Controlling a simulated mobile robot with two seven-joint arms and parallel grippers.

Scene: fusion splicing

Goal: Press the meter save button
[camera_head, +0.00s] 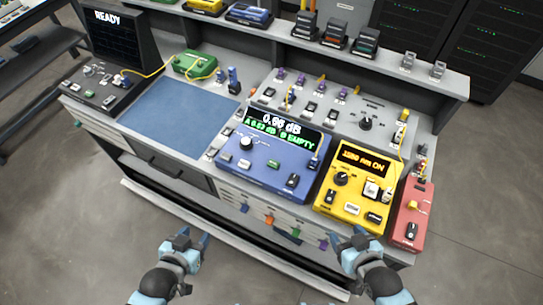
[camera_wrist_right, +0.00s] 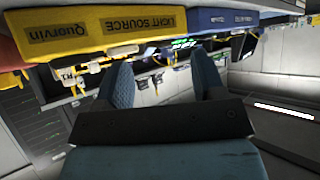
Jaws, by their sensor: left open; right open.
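The blue meter (camera_head: 268,152) stands on the bench with its screen (camera_head: 277,130) lit, reading about 0.96 dB with "EMPTY" below. My left gripper (camera_head: 192,240) is open and empty in front of the bench, below the meter. My right gripper (camera_head: 350,238) is open and empty in front of the bench, below the yellow light source (camera_head: 357,182). In the right wrist view its fingers (camera_wrist_right: 168,85) are spread with nothing between them.
A red device (camera_head: 411,215) stands at the bench's right end. A blue mat (camera_head: 180,115) lies left of the meter. A black unit (camera_head: 115,45) reading "READY" is at the far left. A grey panel with knobs and connectors (camera_head: 335,110) is behind the meter. Yellow cables run between devices.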

